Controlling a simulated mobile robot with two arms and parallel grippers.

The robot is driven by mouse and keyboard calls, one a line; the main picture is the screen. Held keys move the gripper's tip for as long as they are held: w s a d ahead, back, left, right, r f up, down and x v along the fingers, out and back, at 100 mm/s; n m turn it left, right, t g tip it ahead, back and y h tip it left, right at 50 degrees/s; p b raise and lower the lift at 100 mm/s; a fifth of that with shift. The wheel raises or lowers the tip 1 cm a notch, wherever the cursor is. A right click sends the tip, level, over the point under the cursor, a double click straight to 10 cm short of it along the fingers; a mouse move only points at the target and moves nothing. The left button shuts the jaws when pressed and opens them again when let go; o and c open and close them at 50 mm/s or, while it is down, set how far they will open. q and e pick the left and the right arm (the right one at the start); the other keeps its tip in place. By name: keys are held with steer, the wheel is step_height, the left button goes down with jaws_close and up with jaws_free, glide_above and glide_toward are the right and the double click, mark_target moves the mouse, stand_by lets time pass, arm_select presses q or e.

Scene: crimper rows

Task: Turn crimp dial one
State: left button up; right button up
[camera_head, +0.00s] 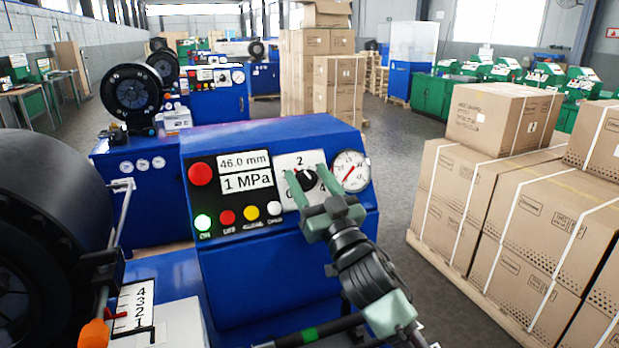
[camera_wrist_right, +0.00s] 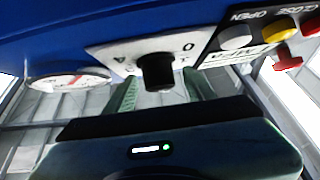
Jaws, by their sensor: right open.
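The crimp dial is a black knob (camera_head: 308,181) on a white plate (camera_head: 290,162) marked with numbers such as 2 and 4, on the front of a blue control box (camera_head: 262,282). My right gripper (camera_head: 307,185) is open at the dial, with one green finger on each side of the knob. In the right wrist view the knob (camera_wrist_right: 158,72) shows between the two fingers (camera_wrist_right: 160,88); I cannot tell whether they touch it. The display (camera_head: 245,171) reads 46.0 mm and 1 MPa. My left gripper is out of view.
A round gauge (camera_head: 350,171) sits right of the dial. Red, green, yellow and white buttons (camera_head: 228,217) lie to its left. A large black crimper head (camera_head: 45,225) fills the left. Stacked cardboard boxes (camera_head: 540,225) stand right, beyond a strip of clear floor.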

jaws_close()
steer(key=shift+r+n+g+y+p, duration=0.1)
steer(key=shift+n+g+y+p, duration=0.3)
steer(key=shift+n+p, duration=0.15)
steer(key=n+g+y+p, duration=0.2)
steer(key=n, duration=0.1)
steer(key=n+g+y+p, duration=0.2)
steer(key=n+g+p, duration=0.1)
steer(key=n+g+y+p, duration=0.2)
steer(key=n+p, duration=0.1)
steer(key=n, duration=0.1)
steer(key=shift+w+d+r+g, duration=0.15)
steer(key=shift+r+g, duration=0.1)
steer(key=shift+g, duration=0.15)
steer(key=n+g+p, duration=0.1)
steer(key=n+g, duration=0.2)
steer(key=shift+f+n+y+p, duration=0.1)
steer(key=shift+n+y+p, duration=0.2)
steer(key=shift+p, duration=0.1)
steer(key=shift+f+n+g+p, duration=0.25)
steer(key=shift+n+g+p, duration=0.35)
steer(key=shift+n+g, duration=0.9)
jaws_free()
